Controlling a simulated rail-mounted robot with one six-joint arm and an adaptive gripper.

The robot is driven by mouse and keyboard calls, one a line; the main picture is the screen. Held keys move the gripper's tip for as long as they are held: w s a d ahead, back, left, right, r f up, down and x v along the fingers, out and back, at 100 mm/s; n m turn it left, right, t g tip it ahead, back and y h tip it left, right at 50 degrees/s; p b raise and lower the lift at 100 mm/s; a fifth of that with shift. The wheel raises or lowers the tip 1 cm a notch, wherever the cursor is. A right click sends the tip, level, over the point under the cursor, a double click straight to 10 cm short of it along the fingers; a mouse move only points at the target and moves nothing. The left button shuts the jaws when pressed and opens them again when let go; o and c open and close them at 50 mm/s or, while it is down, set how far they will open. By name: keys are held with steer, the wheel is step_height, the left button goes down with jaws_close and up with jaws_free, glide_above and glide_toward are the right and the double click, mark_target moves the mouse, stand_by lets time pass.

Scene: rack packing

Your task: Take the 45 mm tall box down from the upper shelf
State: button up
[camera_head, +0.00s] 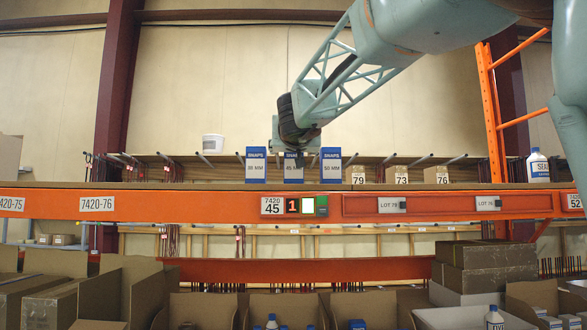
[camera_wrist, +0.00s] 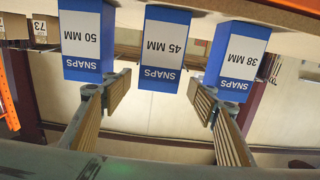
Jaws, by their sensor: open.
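The 45 mm box (camera_head: 293,174) is a blue and white SNAPS carton standing on the upper shelf (camera_head: 215,187). It is between the 38 mm box (camera_head: 256,167) and the 50 mm box (camera_head: 331,167). In the wrist view, which is upside down, the 45 mm box (camera_wrist: 163,50) is in the middle. My gripper (camera_wrist: 160,92) is open and empty, its fingertips to either side of that box's outline, overlapping the lower parts of the neighbouring boxes in the picture. In the head view my wrist covers the top of the 45 mm box and the fingers are hidden.
The neighbouring boxes stand close, with narrow gaps. Small cartons marked 79 (camera_head: 358,175), 73 (camera_head: 401,175) and 76 (camera_head: 436,175) stand to the right. An orange beam (camera_head: 150,203) runs along the shelf front. An orange upright (camera_head: 489,110) stands right. Open cartons fill the level below.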

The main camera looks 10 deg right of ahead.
steer(key=shift+w, duration=0.15)
steer(key=shift+w+d, duration=0.2)
steer(key=shift+w, duration=0.6)
steer(key=shift+w+d, duration=0.2)
steer(key=shift+w, duration=0.6)
steer(key=shift+w+d, duration=0.2)
steer(key=shift+w, duration=0.6)
steer(key=shift+r, duration=0.1)
steer(key=c, duration=1.1)
steer(key=shift+r, duration=0.1)
steer(key=shift+r+p, duration=1.7)
steer(key=shift+r, duration=3.15)
